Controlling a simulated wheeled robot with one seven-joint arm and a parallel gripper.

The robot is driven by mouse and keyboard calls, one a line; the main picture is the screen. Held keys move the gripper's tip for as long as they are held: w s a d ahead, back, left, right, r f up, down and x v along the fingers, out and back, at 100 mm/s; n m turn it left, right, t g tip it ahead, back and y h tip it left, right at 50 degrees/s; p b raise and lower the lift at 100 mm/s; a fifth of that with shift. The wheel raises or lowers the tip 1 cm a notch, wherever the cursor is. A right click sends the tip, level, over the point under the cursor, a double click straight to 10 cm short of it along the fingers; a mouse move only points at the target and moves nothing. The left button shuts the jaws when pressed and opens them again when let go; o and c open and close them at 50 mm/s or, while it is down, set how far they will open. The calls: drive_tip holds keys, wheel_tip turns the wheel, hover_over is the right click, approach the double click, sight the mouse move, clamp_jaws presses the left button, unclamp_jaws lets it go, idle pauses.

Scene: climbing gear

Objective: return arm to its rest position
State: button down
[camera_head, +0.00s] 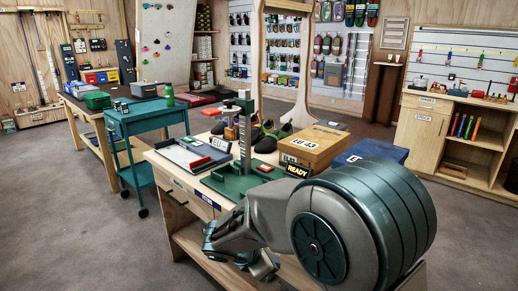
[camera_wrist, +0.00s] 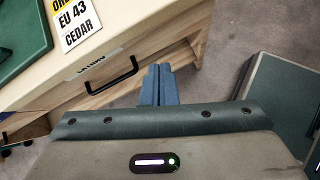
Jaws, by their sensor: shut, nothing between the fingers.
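My gripper (camera_wrist: 159,88) is shut and empty in the wrist view. Its two blue-grey fingers lie together, pointing past the bench's front corner with the grey floor below. In the head view my green and grey arm fills the lower right, bent in front of the workbench (camera_head: 160,156). The fingertips are hard to make out there, hidden by the arm's own links.
The bench carries a green measuring stand (camera_head: 245,140), a cardboard box marked EU 43 (camera_head: 312,145), a blue box (camera_head: 372,152) and dark shoes. A drawer handle (camera_wrist: 112,76) juts from the bench front near my gripper. A teal trolley (camera_head: 145,118) stands left; grey floor (camera_head: 70,225) is clear.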

drive_tip(key=s+d+r+m+g+y+p, duration=0.1)
drive_tip(key=s+d+r+m+y+p, duration=0.2)
drive_tip(key=s+r+m, duration=0.6)
drive_tip(key=s+d+r+m+g+y+p, duration=0.1)
drive_tip(key=s+d+r+m+y+p, duration=0.2)
drive_tip(key=s+d+r+m+p, duration=0.4)
drive_tip(key=shift+s+d+r+m+p, duration=0.3)
drive_tip(key=shift+s+d+r+m, duration=0.9)
drive_tip(key=shift+m, duration=2.2)
drive_tip(key=shift+s+a, duration=0.2)
drive_tip(key=shift+s, duration=0.05)
